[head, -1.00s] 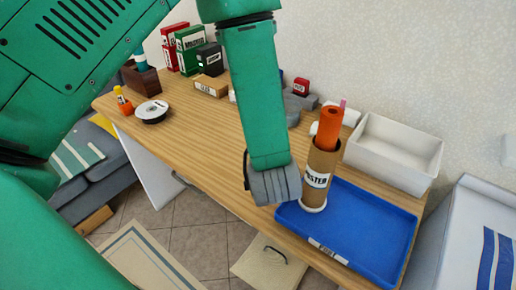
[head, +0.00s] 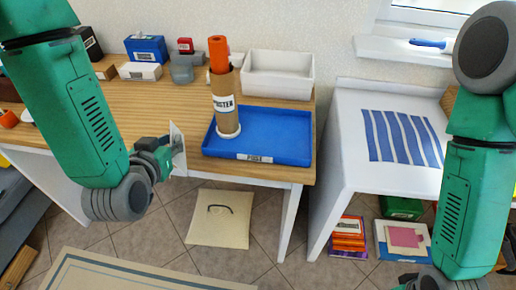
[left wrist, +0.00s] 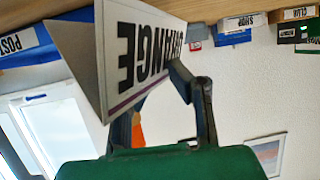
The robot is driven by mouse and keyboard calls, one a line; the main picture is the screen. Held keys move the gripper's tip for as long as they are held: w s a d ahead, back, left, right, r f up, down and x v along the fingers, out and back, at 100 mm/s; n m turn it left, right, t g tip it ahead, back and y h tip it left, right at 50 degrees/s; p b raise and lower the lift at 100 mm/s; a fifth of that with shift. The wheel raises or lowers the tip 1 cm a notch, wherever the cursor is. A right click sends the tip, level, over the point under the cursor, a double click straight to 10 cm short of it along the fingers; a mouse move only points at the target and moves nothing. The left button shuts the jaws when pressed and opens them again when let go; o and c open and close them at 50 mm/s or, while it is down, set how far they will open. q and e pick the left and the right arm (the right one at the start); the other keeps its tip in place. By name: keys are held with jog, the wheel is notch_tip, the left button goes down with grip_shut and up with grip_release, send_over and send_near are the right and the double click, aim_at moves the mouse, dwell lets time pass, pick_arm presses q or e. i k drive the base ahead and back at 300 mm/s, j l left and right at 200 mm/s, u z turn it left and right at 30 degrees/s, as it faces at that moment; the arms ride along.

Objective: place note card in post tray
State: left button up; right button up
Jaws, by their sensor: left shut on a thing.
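The note card (head: 179,148) is a pale panel held upright just left of the blue post tray (head: 308,134), beside the desk's front edge. In the left wrist view the card (left wrist: 143,55) looks folded and bears large upside-down lettering, partly hidden by a finger. My left gripper (head: 168,155) is shut on the card. The tray lies on the desk with a POST label on its front; the label also shows in the left wrist view (left wrist: 14,43). My right arm comes in from the right and its fingers lie below the picture.
A cardboard tube (head: 226,108) holding an orange roll stands at the tray's left end. A white bin (head: 278,75) stands behind the tray. A white side table (head: 350,165) with a striped blue cloth stands to the right. The tray's middle and right are clear.

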aim_at(275, 134)
jog(key=k+z, duration=0.1)
jog(key=z, duration=0.4)
jog(key=k+z, duration=0.1)
jog(key=z, duration=0.35)
jog(key=j+z, duration=0.3)
jog(key=j, duration=0.15)
jog(key=k+j+z, duration=0.25)
jog(key=j+z, duration=0.3)
jog(key=j, duration=0.25)
